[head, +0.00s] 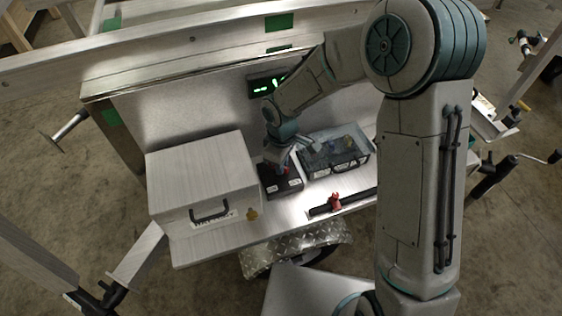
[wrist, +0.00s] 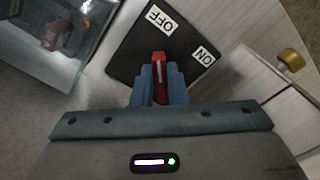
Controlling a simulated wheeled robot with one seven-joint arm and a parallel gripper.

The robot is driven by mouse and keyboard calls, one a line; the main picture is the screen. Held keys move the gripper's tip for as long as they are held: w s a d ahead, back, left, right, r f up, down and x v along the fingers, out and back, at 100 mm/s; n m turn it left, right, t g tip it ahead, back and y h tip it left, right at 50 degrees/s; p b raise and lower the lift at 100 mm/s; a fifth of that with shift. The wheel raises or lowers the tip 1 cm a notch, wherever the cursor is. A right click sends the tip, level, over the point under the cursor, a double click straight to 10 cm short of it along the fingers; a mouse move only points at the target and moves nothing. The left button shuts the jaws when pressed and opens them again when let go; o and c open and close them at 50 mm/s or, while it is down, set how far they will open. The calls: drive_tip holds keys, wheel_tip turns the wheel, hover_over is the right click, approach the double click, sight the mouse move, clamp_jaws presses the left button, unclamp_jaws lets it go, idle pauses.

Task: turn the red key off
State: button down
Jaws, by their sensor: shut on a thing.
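The red key (wrist: 160,66) sits on a black switch plate (wrist: 124,57) with a white OFF label (wrist: 156,18) and a white ON label (wrist: 203,56). In the wrist view its white line runs nearly straight up the picture, with OFF above it and ON to its right. My gripper (wrist: 160,82) is shut on the key, one blue finger on each side. In the head view my gripper (head: 281,163) reaches down onto the black switch box (head: 284,188), and the key is mostly hidden there. The key's lower part is hidden by the fingers.
A clear-lidded box (head: 335,152) stands right of the switch box. A silver case (head: 203,176) with a black handle and a brass catch (head: 252,215) stands left. A red clamp-like piece (head: 335,201) sits on a black strip in front. A green display (head: 266,87) is behind.

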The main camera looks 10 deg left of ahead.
drive_tip(key=shift+n, duration=0.3)
drive_tip(key=c, duration=1.4)
unclamp_jaws()
drive_tip(key=shift+c, duration=0.2)
wheel_tip(320, 180, up, 14)
drive_tip(key=shift+p, duration=0.45)
drive_tip(key=s+d+r+m+t+p, duration=0.1)
drive_tip(key=s+d+r+m, duration=0.2)
drive_tip(key=d, duration=0.4)
drive_tip(key=d+r+m, duration=0.3)
drive_tip(key=d+m, duration=0.1)
drive_tip(key=d, duration=0.3)
drive_tip(key=s+d+r+m+t+p, duration=0.1)
drive_tip(key=s+d+r+m, duration=0.2)
drive_tip(key=s+d+m, duration=0.5)
drive_tip(key=s+d, duration=0.2)
drive_tip(key=d, duration=0.1)
drive_tip(key=shift+s+d+m+t, duration=0.15)
drive_tip(key=shift+d+m+t, duration=0.15)
drive_tip(key=shift+m+t, duration=0.1)
